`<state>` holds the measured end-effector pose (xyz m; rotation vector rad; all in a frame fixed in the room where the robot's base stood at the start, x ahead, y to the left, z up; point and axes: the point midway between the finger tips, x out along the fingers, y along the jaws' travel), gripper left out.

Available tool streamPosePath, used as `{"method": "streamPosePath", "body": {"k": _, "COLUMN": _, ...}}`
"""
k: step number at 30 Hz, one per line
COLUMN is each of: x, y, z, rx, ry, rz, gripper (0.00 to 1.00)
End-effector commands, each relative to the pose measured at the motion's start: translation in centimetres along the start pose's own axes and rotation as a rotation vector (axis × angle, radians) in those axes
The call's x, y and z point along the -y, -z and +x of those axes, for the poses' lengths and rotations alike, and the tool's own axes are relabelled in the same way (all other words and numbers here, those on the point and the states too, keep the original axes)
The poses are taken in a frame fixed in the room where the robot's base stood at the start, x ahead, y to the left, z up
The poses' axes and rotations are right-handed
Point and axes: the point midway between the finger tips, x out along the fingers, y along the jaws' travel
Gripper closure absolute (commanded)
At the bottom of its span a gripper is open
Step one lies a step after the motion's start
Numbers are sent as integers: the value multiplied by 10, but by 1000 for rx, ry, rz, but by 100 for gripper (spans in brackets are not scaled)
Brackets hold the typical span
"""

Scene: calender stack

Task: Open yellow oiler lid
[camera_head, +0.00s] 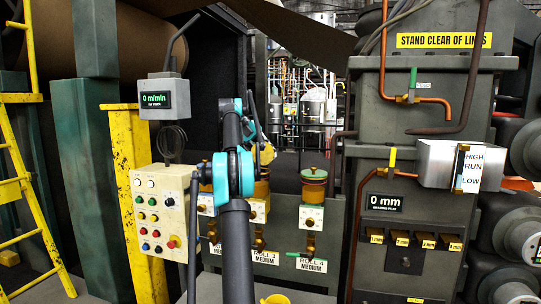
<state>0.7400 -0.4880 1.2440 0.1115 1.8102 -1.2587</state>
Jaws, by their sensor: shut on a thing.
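My arm rises through the middle of the view and bends over toward the row of oilers. My gripper (266,154) is small and dark, just right of my teal joint, at the top of the middle oiler (261,188). It appears shut on that oiler's lid; my arm and the small size hide the fingertips. This oiler has an amber-yellow body above a white plate. A further oiler (206,198) at the left is partly covered by my arm.
A control box (160,212) with coloured buttons stands left of my arm, beside a yellow post (137,200). A grey machine housing (415,130) with copper pipes stands at the right. A yellow ladder (20,170) is at the far left.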

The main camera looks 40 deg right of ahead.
Motion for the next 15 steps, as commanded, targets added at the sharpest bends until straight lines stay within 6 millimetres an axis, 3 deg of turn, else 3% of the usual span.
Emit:
{"method": "streamPosePath", "body": {"k": 11, "x": 0, "y": 0, "z": 0, "rx": 0, "ry": 0, "rz": -1, "gripper": 100}}
{"method": "streamPosePath", "body": {"k": 12, "x": 0, "y": -1, "z": 0, "rx": 0, "ry": 0, "rz": -1, "gripper": 81}}
{"method": "streamPosePath", "body": {"k": 15, "x": 0, "y": 0, "z": 0, "rx": 0, "ry": 0, "rz": -1, "gripper": 68}}
